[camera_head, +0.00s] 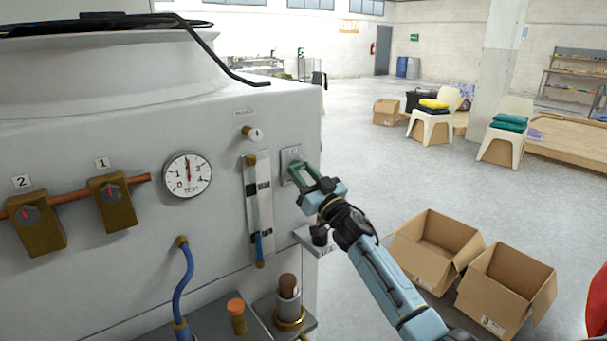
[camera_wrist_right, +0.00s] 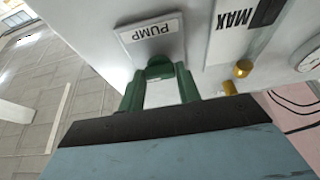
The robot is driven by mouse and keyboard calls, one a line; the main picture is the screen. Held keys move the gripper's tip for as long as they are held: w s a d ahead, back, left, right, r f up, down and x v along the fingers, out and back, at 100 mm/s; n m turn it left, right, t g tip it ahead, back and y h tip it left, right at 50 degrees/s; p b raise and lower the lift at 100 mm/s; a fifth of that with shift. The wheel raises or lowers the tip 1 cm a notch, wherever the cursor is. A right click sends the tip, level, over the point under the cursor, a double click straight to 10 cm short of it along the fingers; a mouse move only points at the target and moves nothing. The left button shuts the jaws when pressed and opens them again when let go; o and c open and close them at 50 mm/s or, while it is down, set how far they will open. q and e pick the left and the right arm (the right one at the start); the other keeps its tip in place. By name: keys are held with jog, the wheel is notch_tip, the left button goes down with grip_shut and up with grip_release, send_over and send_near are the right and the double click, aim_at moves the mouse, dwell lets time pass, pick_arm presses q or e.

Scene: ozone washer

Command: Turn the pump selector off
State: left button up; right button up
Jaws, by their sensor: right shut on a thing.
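The pump selector (camera_wrist_right: 160,67) is a small dark-green knob on a grey plate with a white "PUMP" label (camera_wrist_right: 152,29), which appears upside down in the right wrist view. The plate (camera_head: 290,154) is on the right part of the washer's front panel in the head view. My right gripper (camera_head: 296,169) is at this plate with its green fingers on either side of the knob, shut on it. The gripper hides most of the knob in the head view, and I cannot tell its exact angle. My left gripper is not in view.
Left of the plate are a flow tube (camera_head: 265,200), a small round knob (camera_head: 254,134) and a pressure gauge (camera_head: 187,174). Brass valves 1 (camera_head: 113,205) and 2 (camera_head: 38,228) are farther left. Open cardboard boxes (camera_head: 507,290) stand on the floor at right.

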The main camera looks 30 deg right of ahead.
jog(key=shift+n+y, duration=0.4)
jog(key=shift+n, duration=0.1)
jog(key=n+y, duration=0.1)
jog(key=n, duration=0.1)
jog(key=n+g+y, duration=0.1)
jog(key=n, duration=0.1)
jog(key=n+y+p, duration=0.1)
jog(key=n, duration=0.1)
jog(key=shift+d+r+n, duration=0.1)
jog(key=shift+d+n, duration=0.15)
jog(key=shift+n, duration=0.15)
jog(key=n+g+y, duration=0.1)
jog(key=n, duration=0.2)
jog(key=n+g+y+p, duration=0.1)
jog(key=n, duration=0.1)
jog(key=shift+d+r+n, duration=0.1)
jog(key=shift+r+n, duration=0.05)
jog(key=shift+n, duration=0.25)
jog(key=n+g+p, duration=0.1)
jog(key=n, duration=0.1)
jog(key=n+g+y+p, duration=0.1)
jog(key=n, duration=0.2)
jog(key=shift+d+r, duration=0.1)
jog(key=shift+r, duration=0.1)
jog(key=shift+n+g+p, duration=0.8)
jog(key=shift+n+p, duration=0.4)
jog(key=shift+n, duration=0.7)
jog(key=o, duration=1)
jog(key=shift+c, duration=0.2)
jog(key=shift+s, duration=0.1)
